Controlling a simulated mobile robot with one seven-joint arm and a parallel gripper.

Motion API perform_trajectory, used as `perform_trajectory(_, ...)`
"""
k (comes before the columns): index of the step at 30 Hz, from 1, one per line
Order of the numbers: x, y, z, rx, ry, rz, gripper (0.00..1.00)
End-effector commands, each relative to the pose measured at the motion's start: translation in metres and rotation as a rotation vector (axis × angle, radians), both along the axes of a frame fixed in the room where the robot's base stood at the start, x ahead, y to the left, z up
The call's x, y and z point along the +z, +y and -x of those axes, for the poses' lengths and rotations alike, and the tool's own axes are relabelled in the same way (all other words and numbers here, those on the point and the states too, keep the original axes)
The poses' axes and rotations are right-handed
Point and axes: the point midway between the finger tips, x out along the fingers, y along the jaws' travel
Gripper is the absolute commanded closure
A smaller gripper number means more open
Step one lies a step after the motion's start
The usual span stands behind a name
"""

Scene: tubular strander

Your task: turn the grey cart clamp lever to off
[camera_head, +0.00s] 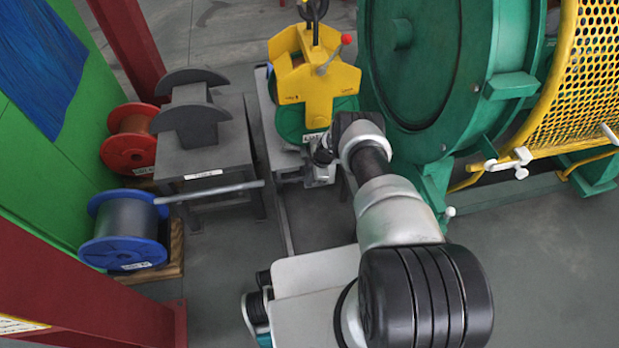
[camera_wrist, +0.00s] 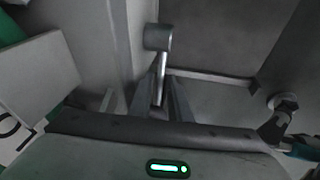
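In the wrist view a grey lever with a round cylindrical knob (camera_wrist: 157,38) and a thin bright shaft stands next to a pale grey frame member. My gripper (camera_wrist: 160,92) has one finger on each side of the shaft, below the knob. A gap shows between the fingers, and I cannot tell if either touches the shaft. In the head view my gripper (camera_head: 320,172) is low at the near end of the cart (camera_head: 268,115). The lever cannot be made out there, as my wrist and arm cover that area.
The cart carries a yellow lifting frame (camera_head: 318,85) with a red-knobbed lever (camera_head: 346,39) over a green reel. A dark stand (camera_head: 205,150) and a grey bar (camera_head: 210,192) are at left. The green machine (camera_head: 425,80) closes the right. Blue (camera_head: 125,230) and red reels (camera_head: 130,140) stand left.

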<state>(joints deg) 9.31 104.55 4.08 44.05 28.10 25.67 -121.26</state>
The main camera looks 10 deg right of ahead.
Motion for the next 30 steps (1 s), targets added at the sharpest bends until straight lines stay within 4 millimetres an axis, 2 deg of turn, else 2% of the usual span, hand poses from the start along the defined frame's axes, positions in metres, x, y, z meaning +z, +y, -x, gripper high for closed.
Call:
perform_trajectory(5, 0.003, 0.000, 0.000, -0.001, 0.000, -0.001, 0.83)
perform_trajectory(8, 0.015, -0.003, 0.001, -0.002, -0.001, 0.000, 0.83)
perform_trajectory(21, 0.112, -0.028, 0.020, -0.002, -0.002, -0.001, 0.83)
perform_trajectory(27, 0.147, -0.036, 0.028, 0.000, -0.001, -0.001, 0.83)
perform_trajectory(30, 0.158, -0.039, 0.031, -0.001, 0.000, -0.001, 0.83)
